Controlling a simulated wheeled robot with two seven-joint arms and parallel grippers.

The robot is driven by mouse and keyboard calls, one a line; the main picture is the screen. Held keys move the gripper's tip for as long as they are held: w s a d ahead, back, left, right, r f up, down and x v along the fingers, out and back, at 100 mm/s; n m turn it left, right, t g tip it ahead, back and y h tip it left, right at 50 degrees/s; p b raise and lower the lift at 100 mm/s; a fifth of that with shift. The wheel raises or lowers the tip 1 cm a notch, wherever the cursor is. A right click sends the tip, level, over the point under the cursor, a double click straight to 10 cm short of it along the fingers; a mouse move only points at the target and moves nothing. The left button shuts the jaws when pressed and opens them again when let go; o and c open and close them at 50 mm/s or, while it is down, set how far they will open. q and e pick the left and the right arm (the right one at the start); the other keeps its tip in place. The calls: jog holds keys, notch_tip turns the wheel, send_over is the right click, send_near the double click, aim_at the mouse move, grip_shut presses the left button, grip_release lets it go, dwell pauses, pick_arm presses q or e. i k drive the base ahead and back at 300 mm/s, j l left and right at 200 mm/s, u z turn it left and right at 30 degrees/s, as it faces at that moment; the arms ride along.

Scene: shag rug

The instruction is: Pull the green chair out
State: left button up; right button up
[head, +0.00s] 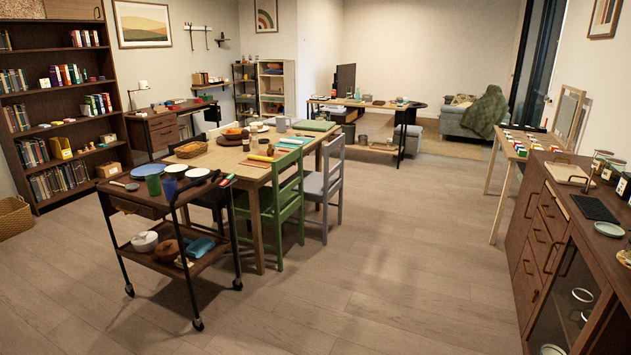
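The green chair (292,191) stands upright at the near right side of the wooden dining table (222,159). Its slatted back faces right, towards the open floor, and its seat is partly under the table edge. Part of its left side is hidden behind the dark serving cart. A grey chair (334,183) stands just beyond it on the same side of the table. Neither of my grippers shows in the head view.
The dark serving cart (188,258) with bowls and cups stands close in front of the green chair, to the left. Wooden floor (400,235) lies clear to the right of the chairs. A dark sideboard (540,235) lines the right side. A bookcase (60,110) stands at left.

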aim_at(277, 204)
jog(key=i+z, duration=0.5)
jog(key=i, duration=1.65)
